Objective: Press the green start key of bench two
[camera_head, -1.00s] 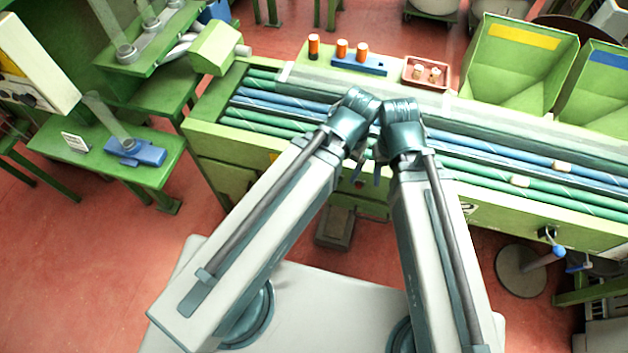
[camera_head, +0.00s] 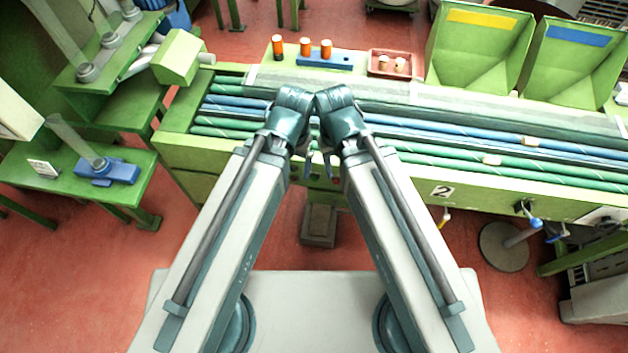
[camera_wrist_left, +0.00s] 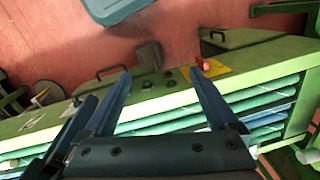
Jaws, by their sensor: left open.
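Bench two (camera_head: 510,182) is a long green bench with a "2" plate (camera_head: 441,191) on its front; it spans the left wrist view (camera_wrist_left: 40,120). My left gripper (camera_head: 303,168) is at the bench front, partly hidden by its arm. In the left wrist view its two fingers (camera_wrist_left: 162,84) are apart with nothing between them.
A red button on a yellow plate (camera_wrist_left: 213,68) sits right of the fingertips in the left wrist view. Black handles (camera_wrist_left: 100,72) stick out nearby. A grey pedal box (camera_head: 319,226) stands on the floor below. Blue and green tubes (camera_head: 420,135) lie along the bench top.

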